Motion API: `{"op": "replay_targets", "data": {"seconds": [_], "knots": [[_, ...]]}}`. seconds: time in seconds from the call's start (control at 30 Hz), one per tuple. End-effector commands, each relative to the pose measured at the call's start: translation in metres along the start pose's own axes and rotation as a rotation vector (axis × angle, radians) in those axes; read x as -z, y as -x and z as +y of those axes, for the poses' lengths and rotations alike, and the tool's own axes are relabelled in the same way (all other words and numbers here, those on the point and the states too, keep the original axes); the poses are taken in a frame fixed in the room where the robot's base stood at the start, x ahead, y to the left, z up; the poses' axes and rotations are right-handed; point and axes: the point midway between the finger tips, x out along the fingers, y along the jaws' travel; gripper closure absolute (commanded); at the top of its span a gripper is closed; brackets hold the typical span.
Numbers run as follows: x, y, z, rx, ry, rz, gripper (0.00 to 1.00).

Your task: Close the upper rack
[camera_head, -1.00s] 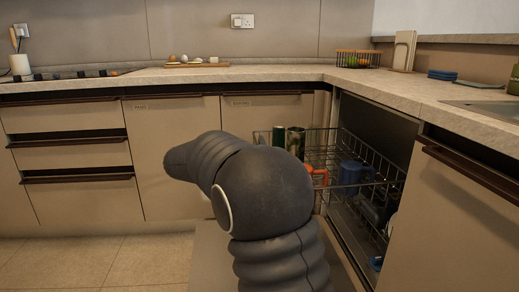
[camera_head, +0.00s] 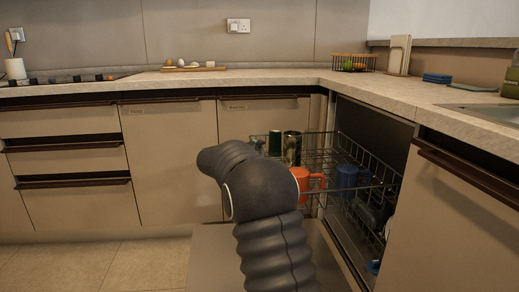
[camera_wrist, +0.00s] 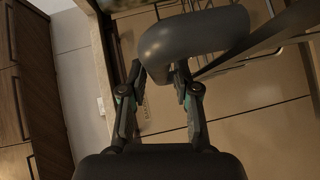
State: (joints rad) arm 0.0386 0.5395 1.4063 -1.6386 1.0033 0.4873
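The upper rack (camera_head: 372,186) is a dark wire basket, pulled out of the dishwasher (camera_head: 375,130) under the right counter. It holds an orange mug (camera_head: 304,183), a blue mug (camera_head: 346,178), and green and dark cups (camera_head: 291,147) at its far left. My dark arm covers part of the rack's left side in the head view, and my gripper is hidden there. Whether the fingers touch the rack cannot be told.
The lowered dishwasher door (camera_head: 215,258) lies beneath my arm. Closed drawers and cupboards (camera_head: 168,160) line the back left. A drawer front (camera_head: 465,215) borders the dishwasher on the right. The tiled floor (camera_head: 90,265) at left is clear.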

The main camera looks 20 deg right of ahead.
Motion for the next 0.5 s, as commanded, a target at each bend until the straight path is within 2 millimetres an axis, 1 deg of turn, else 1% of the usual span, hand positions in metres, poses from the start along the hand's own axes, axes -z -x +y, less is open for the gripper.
{"op": "replay_targets", "data": {"seconds": [0.03, 0.2, 0.47, 0.5], "knots": [[-0.0002, -0.0054, 0.0, 0.0, 0.0, -0.001, 0.69], [-0.0001, -0.0137, 0.0, 0.0, -0.001, 0.0, 0.69], [-0.0001, -0.0147, -0.0001, 0.0, 0.0, 0.0, 0.69], [-0.0001, -0.0147, -0.0001, 0.0, 0.0, 0.0, 0.74]]}}
